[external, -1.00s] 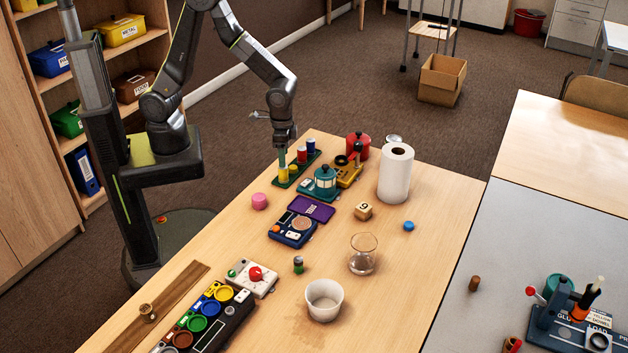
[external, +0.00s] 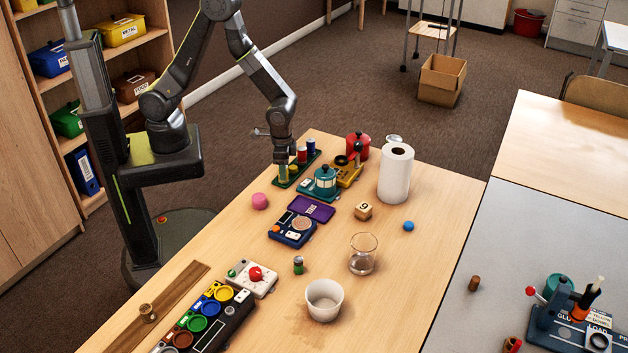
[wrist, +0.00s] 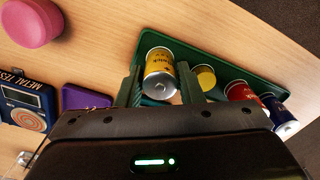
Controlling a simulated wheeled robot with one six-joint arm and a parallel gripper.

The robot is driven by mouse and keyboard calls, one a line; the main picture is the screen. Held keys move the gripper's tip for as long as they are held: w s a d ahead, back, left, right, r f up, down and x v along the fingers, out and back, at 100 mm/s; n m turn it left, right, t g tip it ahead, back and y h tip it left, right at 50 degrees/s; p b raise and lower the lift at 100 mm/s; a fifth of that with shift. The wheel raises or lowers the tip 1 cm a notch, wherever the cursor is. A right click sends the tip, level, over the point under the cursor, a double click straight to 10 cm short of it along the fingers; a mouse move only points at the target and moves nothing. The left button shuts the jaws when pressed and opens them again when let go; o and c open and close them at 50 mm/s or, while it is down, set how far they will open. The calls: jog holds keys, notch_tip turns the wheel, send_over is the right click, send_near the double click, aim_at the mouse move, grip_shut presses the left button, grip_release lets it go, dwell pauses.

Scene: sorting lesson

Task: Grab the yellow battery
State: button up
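The yellow battery (wrist: 160,76) stands on a green tray (wrist: 221,48) in the wrist view, with its silver end and printed label showing. My gripper (wrist: 158,90) is open, with one green finger on each side of the battery. A small gap shows between the battery and each finger. In the external view my gripper (external: 282,174) points down at the left end of the tray (external: 307,169), and it mostly hides the battery there.
A second yellow piece (wrist: 205,77), a red battery (wrist: 241,91) and a blue battery (wrist: 279,112) stand on the same tray, close to the right finger.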

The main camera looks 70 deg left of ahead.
jog(key=c, duration=0.6)
jog(key=shift+r, duration=0.15)
